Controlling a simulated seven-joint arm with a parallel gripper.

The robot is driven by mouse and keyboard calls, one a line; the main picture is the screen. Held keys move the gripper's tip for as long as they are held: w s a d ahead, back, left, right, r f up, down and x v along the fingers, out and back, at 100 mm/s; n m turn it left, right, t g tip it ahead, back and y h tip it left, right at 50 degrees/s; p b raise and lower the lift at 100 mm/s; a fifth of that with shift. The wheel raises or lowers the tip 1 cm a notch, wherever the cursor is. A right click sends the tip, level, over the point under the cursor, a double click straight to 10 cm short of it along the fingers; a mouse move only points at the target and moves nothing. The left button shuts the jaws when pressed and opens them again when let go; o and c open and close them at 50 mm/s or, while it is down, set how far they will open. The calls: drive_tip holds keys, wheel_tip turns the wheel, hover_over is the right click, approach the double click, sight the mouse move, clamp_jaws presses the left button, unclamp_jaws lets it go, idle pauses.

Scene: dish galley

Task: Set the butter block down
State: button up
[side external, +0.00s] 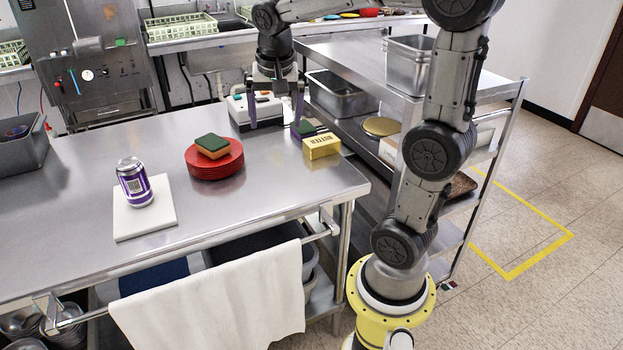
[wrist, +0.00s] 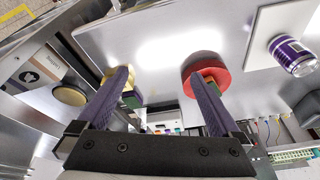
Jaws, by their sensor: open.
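The butter block (side external: 321,147), yellow with dark lettering, sits on the steel table (side external: 110,158) near its right edge. In the wrist view the butter block (wrist: 106,78) is mostly hidden behind the left finger. My gripper (side external: 276,123) is open, with nothing between its fingers, behind and to the left of the butter in the side view. I cannot tell the exact height of the fingertips above the table.
A dark green item (side external: 304,128) lies beside the butter. A white device (side external: 240,112) stands behind my gripper. A purple can (side external: 134,184) stands on a white board (side external: 160,224). A steel shelf cart (side external: 345,55) adjoins at right. The front middle of the table is clear.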

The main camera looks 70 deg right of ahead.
drive_tip(key=s+a+f+n+t+y, duration=0.2)
drive_tip(key=s+a+f+n+t, duration=0.1)
drive_tip(key=s+a+n, duration=0.9)
drive_tip(key=a+n, duration=0.1)
drive_tip(key=a, duration=0.2)
drive_tip(key=shift+s+a+t+y, duration=0.2)
drive_tip(key=shift+s+t+y, duration=0.2)
